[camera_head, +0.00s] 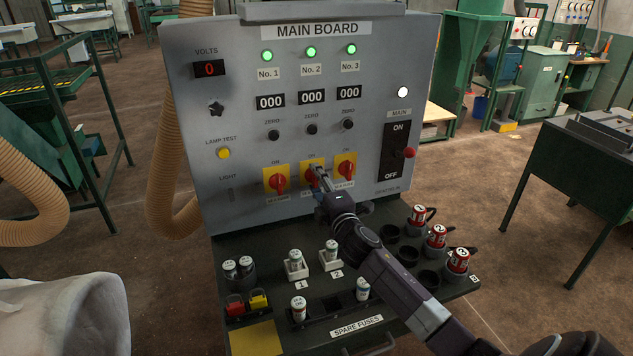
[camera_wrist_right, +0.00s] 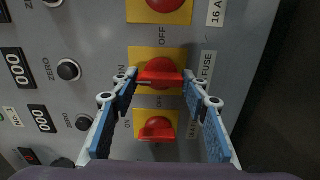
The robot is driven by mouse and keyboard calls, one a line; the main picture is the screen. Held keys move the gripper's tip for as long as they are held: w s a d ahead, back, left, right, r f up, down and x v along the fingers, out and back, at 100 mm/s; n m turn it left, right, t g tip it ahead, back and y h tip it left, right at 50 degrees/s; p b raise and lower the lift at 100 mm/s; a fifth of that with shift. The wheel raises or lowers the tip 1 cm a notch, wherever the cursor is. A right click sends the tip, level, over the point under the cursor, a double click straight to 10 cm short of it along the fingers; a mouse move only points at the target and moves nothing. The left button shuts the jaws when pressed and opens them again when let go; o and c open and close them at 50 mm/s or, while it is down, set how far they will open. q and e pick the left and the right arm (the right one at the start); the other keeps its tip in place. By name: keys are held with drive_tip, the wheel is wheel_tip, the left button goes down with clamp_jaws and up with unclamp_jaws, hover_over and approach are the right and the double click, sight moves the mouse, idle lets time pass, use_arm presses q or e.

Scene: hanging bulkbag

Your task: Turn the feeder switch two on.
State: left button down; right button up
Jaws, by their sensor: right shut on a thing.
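Feeder switch two (camera_head: 310,177) is the red knob on the middle yellow plate of the main board, under counter No. 2. My right gripper (camera_head: 319,180) is at this knob and partly covers it. In the right wrist view, the fingers of my right gripper (camera_wrist_right: 160,85) are on either side of the red handle of switch two (camera_wrist_right: 160,76), shut on it. The handle lies across the picture there, between the fingers. Switch one (camera_head: 277,182) and switch three (camera_head: 346,168) flank it on their own yellow plates. My left gripper is not in view.
The main lever's red ball (camera_head: 409,152) sticks out at the right of the board. Red-and-white cans (camera_head: 437,236) stand in holders on the shelf below. Spare fuses (camera_head: 298,309) stand upright on the shelf. Three green lamps (camera_head: 311,51) are lit; the counters show 000.

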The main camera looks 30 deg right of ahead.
drive_tip(key=shift+f, duration=0.1)
drive_tip(key=o, duration=1.2)
drive_tip(key=shift+s+d, duration=0.1)
drive_tip(key=shift+c, duration=0.2)
drive_tip(key=v, duration=1.2)
